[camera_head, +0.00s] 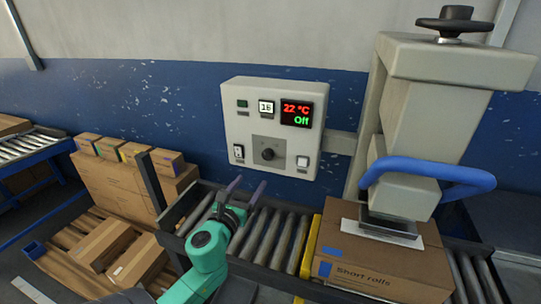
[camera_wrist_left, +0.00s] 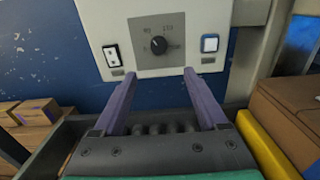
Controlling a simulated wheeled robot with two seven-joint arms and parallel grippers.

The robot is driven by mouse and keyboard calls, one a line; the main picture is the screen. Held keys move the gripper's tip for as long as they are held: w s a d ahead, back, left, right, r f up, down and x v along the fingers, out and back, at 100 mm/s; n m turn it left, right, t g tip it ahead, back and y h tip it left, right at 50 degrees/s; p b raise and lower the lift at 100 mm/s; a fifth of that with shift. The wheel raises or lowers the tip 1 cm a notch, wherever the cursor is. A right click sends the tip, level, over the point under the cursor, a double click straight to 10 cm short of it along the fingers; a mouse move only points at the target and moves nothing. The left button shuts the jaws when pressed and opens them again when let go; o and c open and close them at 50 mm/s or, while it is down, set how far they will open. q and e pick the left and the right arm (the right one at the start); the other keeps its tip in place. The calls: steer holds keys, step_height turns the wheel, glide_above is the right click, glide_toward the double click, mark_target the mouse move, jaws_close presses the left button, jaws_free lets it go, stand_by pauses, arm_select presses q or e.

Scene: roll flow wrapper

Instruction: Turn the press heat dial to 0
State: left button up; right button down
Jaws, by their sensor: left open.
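The press heat dial (camera_head: 268,154) is a small black knob on a grey plate in the lower middle of the beige control box (camera_head: 232,120). It also shows in the left wrist view (camera_wrist_left: 159,45), with scale marks around it that are too small to read surely. The box's display (camera_head: 297,113) reads 22 °C in red and Off in green. My left gripper (camera_head: 246,188) is open and empty, below and in front of the dial, apart from it. In the left wrist view its two purple fingers (camera_wrist_left: 157,76) point up toward the box, with the dial between and beyond their tips. My right gripper is not in view.
A rocker switch (camera_head: 239,152) and a white-blue button (camera_head: 303,161) flank the dial. A roller conveyor (camera_head: 278,236) runs below the box. The press (camera_head: 420,120) with a blue handle stands right, over a Short rolls carton (camera_head: 380,262). Cartons (camera_head: 135,172) stand left.

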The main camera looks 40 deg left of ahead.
arm_select(q)
steer(key=p, duration=0.1)
glide_toward(266, 157)
steer(key=x, duration=0.8)
steer(key=shift+w, duration=0.3)
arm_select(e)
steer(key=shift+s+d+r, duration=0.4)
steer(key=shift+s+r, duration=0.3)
arm_select(q)
jaws_close()
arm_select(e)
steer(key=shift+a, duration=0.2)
